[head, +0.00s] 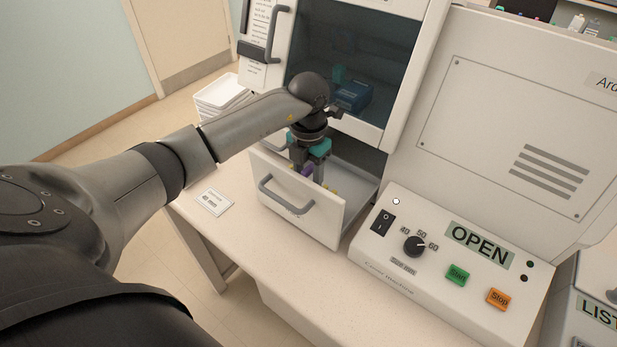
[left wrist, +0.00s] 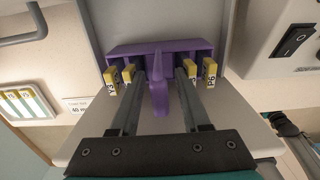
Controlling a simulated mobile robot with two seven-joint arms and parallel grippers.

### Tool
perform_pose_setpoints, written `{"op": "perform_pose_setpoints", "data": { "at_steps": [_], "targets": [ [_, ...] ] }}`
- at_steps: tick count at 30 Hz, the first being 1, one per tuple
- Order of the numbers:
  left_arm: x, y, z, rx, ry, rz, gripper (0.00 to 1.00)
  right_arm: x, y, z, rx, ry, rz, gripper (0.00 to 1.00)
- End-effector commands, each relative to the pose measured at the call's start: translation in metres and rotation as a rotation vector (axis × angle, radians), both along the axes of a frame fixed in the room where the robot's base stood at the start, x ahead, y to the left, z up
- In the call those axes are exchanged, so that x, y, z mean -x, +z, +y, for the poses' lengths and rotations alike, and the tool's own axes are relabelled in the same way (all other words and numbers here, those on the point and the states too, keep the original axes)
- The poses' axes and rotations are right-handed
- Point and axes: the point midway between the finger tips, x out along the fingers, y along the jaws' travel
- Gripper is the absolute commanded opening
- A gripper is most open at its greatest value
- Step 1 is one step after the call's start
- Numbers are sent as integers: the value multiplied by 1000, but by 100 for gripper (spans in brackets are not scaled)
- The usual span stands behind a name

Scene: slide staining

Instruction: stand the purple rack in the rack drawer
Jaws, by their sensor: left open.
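The purple rack (left wrist: 190,46) carries several slides with yellow labelled ends and has an upright handle in its middle. In the head view only a little of the purple rack (head: 307,171) shows below my left gripper (head: 307,160), inside the pulled-out drawer (head: 318,213). In the left wrist view my open left gripper (left wrist: 161,76) has one finger on each side of the rack's handle, with a gap on both sides. Whether the rack's base rests on the drawer floor is hidden.
The drawer has a grey handle (head: 283,200) on its front. The control panel with a black switch (head: 382,222) and dial (head: 414,246) stands close to its right. A small card (head: 213,201) lies left on the bench. White trays (head: 222,95) are stacked behind.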

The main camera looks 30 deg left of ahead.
Motion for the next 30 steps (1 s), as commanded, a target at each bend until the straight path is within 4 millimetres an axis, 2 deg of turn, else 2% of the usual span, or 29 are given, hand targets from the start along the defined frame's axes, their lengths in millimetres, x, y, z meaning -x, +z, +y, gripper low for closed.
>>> {"op": "perform_pose_setpoints", "data": {
  "at_steps": [5, 12, 18, 24, 30],
  "targets": [
    [-2, 24, 0, 0, -2, -7, 49, 0, -1, 0, 0, 0, 0, 50],
    [-2, 78, 1, -1, -2, -7, 49, 0, -7, 0, 0, 0, 0, 50],
    [-1, 110, 0, 0, -1, -4, 49, 0, -9, 0, 0, -1, 0, 50],
    [0, 122, 0, 0, 0, -2, 49, 0, -10, 0, 0, -1, 0, 50],
    [0, 123, 0, 0, 0, -1, 49, 0, -10, 0, 0, -1, 0, 50]
  ]
}}
